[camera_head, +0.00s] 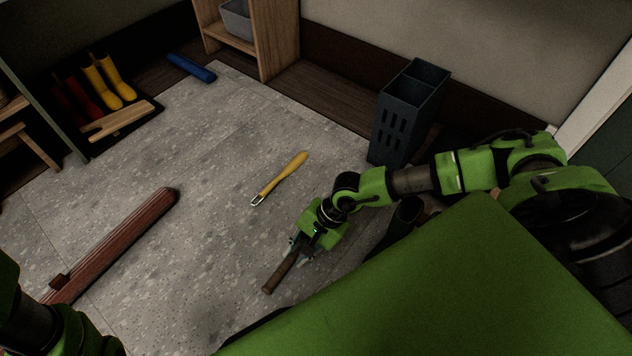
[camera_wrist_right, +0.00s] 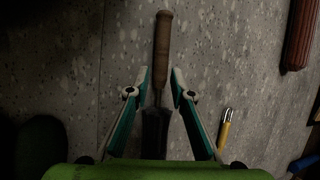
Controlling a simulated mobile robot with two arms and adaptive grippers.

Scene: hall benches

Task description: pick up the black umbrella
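The black umbrella shows best in the right wrist view: a brown wooden handle (camera_wrist_right: 163,45) points away from the gripper, and its dark body (camera_wrist_right: 155,128) runs back toward the palm. In the head view the brown handle (camera_head: 280,273) sticks out past my right gripper (camera_head: 303,247), which hides most of the body. The fingers of my right gripper (camera_wrist_right: 161,78) stand apart on either side of the umbrella's neck, with gaps visible at both sides. My left arm enters at the lower left of the head view; its gripper is out of frame.
A yellow item with a metal end (camera_head: 280,178) lies just beyond the right gripper. A long dark-red item (camera_head: 120,240) lies left. A dark slotted bin (camera_head: 405,110) stands near my right arm. Yellow boots (camera_head: 108,82) and a blue roll (camera_head: 192,67) are at the back.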

